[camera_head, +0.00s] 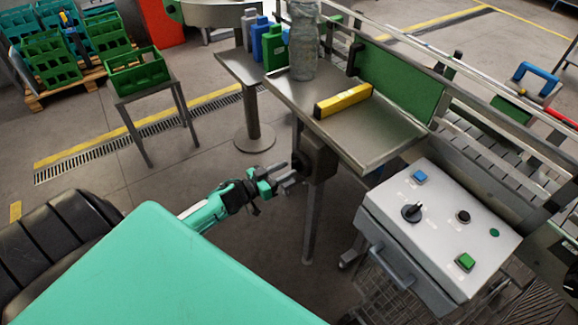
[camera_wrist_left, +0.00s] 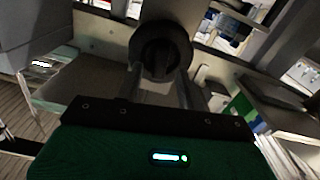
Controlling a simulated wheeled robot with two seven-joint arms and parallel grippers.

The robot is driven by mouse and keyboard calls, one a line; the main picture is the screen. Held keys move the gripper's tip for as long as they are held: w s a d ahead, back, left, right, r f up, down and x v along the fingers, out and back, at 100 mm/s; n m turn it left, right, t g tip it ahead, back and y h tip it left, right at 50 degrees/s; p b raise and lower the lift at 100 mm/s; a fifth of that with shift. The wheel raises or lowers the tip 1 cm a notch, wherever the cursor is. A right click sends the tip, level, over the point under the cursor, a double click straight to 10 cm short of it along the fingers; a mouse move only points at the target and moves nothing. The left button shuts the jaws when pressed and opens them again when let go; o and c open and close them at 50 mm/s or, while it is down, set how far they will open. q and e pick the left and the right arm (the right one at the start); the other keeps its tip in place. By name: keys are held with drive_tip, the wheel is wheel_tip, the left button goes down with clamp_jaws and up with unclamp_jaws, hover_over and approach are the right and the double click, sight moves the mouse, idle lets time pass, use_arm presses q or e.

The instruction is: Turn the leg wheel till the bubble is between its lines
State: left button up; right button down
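The leg wheel (camera_head: 300,163) is a small dark round knob on the gearbox at the near leg of the metal table (camera_head: 395,150). In the left wrist view the wheel (camera_wrist_left: 160,50) is a dark ring straight ahead. My left gripper (camera_head: 291,178) is just left of and slightly below the wheel. Its fingers (camera_wrist_left: 158,90) look apart with nothing clearly between them; I cannot tell whether they touch the wheel. A yellow level (camera_head: 343,100) lies on the tabletop. Its bubble and lines are too small to make out. My right gripper is not in view.
A grey control box (camera_head: 440,235) with a knob and buttons stands at the right. A small stand with a green crate (camera_head: 138,75) is at the left. Floor is free between.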

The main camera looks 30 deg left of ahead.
use_arm(q)
drive_tip(key=shift+x, duration=1)
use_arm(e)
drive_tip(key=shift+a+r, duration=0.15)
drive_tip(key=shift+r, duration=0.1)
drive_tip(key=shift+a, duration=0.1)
use_arm(q)
drive_tip(key=shift+c, duration=0.7)
clamp_jaws()
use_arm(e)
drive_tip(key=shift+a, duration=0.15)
